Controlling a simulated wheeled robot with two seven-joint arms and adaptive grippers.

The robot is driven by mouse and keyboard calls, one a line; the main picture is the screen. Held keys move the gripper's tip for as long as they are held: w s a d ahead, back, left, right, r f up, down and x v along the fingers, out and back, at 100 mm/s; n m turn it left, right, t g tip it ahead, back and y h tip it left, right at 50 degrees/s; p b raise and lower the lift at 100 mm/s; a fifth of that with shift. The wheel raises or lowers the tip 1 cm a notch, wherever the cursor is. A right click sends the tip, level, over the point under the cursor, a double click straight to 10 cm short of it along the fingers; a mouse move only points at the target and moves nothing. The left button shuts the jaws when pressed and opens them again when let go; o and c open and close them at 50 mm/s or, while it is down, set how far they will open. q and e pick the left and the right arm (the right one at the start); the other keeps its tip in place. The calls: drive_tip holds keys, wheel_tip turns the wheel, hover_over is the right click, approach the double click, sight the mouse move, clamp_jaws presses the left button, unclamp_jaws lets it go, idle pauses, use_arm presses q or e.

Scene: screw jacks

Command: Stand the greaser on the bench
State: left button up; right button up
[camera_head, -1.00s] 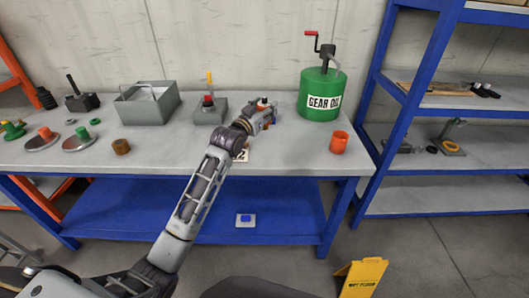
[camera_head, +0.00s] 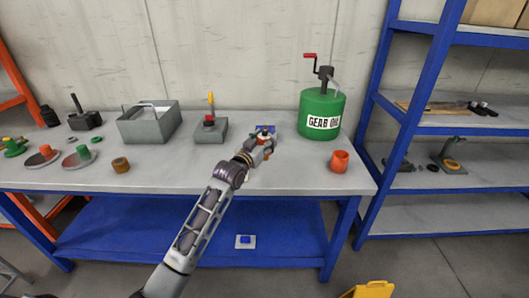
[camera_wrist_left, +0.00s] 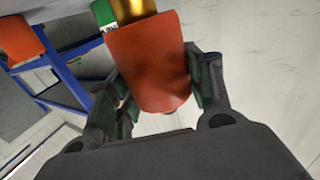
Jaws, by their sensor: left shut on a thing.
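My left gripper (camera_head: 266,139) is over the bench (camera_head: 300,172), left of the green gear oil drum (camera_head: 322,114). In the left wrist view, its fingers (camera_wrist_left: 160,85) are shut on an orange-red cylindrical body with a brass-coloured end (camera_wrist_left: 135,10), which I take to be the greaser (camera_wrist_left: 155,65). In the head view the fingers hide most of it, and I cannot tell whether it touches the bench. A small blue patch (camera_head: 265,128) shows just behind the fingers. My right gripper is not in view.
An orange cup (camera_head: 340,162) stands near the bench's front right. A grey box with a red button and yellow lever (camera_head: 210,128) and an open grey bin (camera_head: 148,124) stand to the left. The bench between gripper and cup is clear. Blue shelving (camera_head: 440,130) stands right.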

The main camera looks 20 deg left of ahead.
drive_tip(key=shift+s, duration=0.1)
use_arm(q)
drive_tip(key=shift+f, duration=0.2)
wheel_tip(320, 180, down, 4)
drive_tip(key=shift+r+b, duration=0.1)
drive_tip(key=shift+b, duration=0.2)
drive_tip(key=shift+f, duration=0.4)
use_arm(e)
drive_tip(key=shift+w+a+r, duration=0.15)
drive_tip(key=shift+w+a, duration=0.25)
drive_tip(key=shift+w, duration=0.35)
use_arm(q)
drive_tip(key=shift+f, duration=0.1)
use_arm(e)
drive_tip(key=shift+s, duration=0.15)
use_arm(q)
drive_tip(key=o, duration=1.3)
